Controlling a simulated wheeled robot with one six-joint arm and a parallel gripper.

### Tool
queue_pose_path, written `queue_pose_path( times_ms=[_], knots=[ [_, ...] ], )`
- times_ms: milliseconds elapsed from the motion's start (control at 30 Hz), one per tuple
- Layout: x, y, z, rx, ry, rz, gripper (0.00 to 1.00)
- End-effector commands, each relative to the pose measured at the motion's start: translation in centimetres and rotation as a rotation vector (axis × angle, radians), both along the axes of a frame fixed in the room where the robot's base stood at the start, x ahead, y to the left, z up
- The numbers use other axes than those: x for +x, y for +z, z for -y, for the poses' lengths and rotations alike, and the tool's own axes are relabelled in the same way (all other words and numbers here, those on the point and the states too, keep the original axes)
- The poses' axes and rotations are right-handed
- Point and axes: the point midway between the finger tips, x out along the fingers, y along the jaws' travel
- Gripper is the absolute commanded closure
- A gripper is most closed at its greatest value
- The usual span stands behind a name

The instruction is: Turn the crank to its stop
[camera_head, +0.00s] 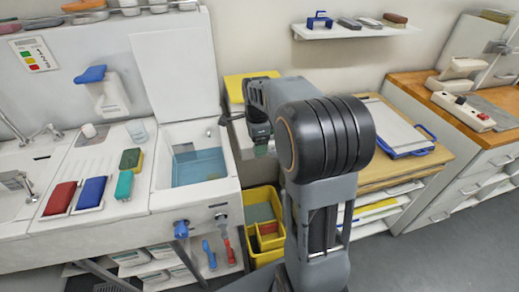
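I cannot make out a crank for certain. A blue-ended fitting (181,229) sticks out of the front of the white sink unit, and a smaller dark fitting (220,217) is to its right. Either might be a handle, but they are too small to tell. My gripper (260,148) points down behind and left of my large black arm joint, in front of the back wall and right of the open basin. Its fingers are small and dark, and I cannot see whether they are apart. I see nothing clearly held. My arm hides the area behind it.
The basin (168,139) holds blue water under a raised white lid (172,62). A yellow bin (252,253) stands beside my arm. A wooden table (430,162) with a blue-handled board is on the right. Grey floor is clear lower right.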

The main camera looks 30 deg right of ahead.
Motion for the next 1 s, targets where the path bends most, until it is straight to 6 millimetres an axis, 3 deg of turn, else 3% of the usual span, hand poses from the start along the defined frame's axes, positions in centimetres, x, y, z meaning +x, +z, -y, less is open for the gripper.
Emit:
queue_pose_path(
  times_ms=[100, 300, 700, 1000],
  knots=[
    [-0.1, -1.7, 0.0, 0.001, 0.0, -0.003, 0.19],
    [0.0, -3.3, 0.0, 0.0, 0.0, 0.0, 0.19],
    [0.0, -3.8, 0.0, 0.0, 0.0, 0.001, 0.19],
    [-0.1, -3.8, 0.0, 0.0, 0.001, -0.002, 0.47]
  ],
)
